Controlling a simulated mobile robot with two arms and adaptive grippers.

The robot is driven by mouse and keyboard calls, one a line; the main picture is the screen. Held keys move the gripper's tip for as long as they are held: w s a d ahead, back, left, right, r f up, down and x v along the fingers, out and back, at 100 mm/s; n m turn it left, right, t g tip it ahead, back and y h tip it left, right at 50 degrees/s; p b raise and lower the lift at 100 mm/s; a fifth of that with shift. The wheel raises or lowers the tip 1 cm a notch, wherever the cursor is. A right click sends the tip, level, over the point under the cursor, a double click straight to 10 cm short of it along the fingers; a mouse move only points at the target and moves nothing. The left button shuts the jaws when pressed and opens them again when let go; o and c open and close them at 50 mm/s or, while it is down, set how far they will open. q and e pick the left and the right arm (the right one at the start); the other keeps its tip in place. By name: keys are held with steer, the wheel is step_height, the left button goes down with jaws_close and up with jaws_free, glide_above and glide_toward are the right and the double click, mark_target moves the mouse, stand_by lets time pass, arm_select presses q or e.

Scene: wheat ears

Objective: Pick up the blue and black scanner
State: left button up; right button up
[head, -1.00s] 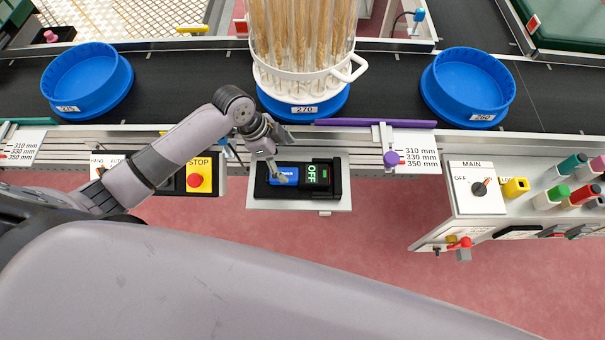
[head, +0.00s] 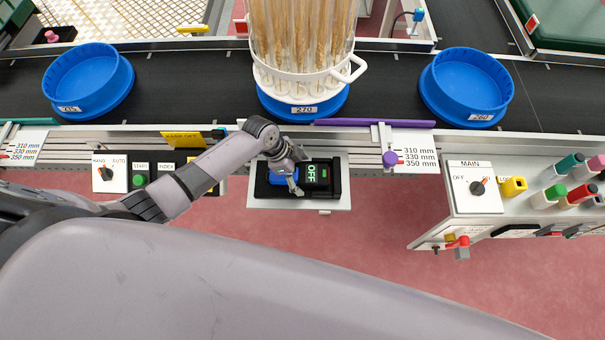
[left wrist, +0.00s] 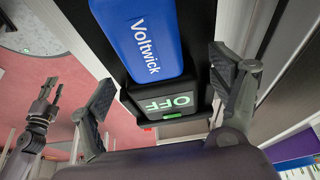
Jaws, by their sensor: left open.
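The blue and black scanner (head: 318,176) lies in a black cradle on a grey shelf at the front of the conveyor. Its screen reads OFF in green. In the left wrist view, the scanner (left wrist: 142,35) shows a blue body marked Voltwick. My left gripper (head: 296,187) is over the scanner in the head view and hides part of its blue end. In the left wrist view, my left gripper (left wrist: 163,68) is open, with one finger on each side of the scanner and nothing held. A distant gripper, seemingly my right one (left wrist: 48,92), shows small at the left; its jaws are unclear.
A blue holder (head: 330,106) with wheat ears in tubes stands on the belt behind the scanner. Blue dishes stand left (head: 88,82) and right (head: 467,90). A MAIN switch panel (head: 475,187) is at right. A purple knob (head: 390,158) sits near the shelf.

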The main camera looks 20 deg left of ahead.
arm_select(q)
steer(key=shift+c, duration=0.3)
steer(key=c, duration=1.4)
